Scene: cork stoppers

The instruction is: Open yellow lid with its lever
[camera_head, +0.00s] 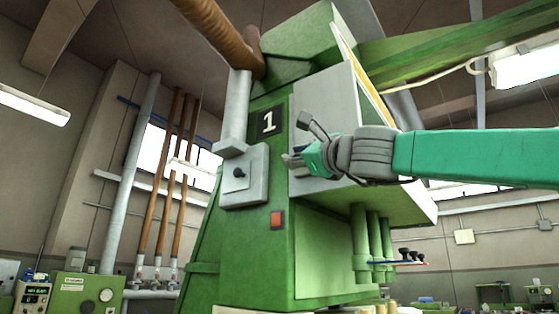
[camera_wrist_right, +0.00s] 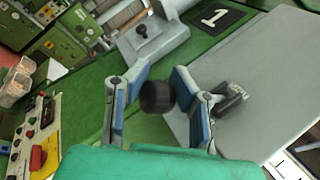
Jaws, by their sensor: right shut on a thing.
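My right gripper (camera_head: 292,158) is at the front face of the green machine (camera_head: 255,230), beside the edge of its grey panel (camera_head: 318,100). In the right wrist view my right gripper (camera_wrist_right: 157,88) has its two blue-padded fingers on either side of a dark round knob (camera_wrist_right: 157,98), shut on it. The knob looks like the lever's end; the rest of the lever is hidden. In the head view the gripper and wrist cover this spot. A yellow strip (camera_head: 371,88), likely the lid, shows along the machine's upper right edge. My left gripper is not in view.
A grey switch box (camera_head: 243,178) with a black knob and a red button (camera_head: 277,219) sit left of the gripper. Green cylinders (camera_head: 368,245) stand under the machine's overhang. A control panel with a red-and-yellow switch (camera_wrist_right: 42,155) shows in the wrist view.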

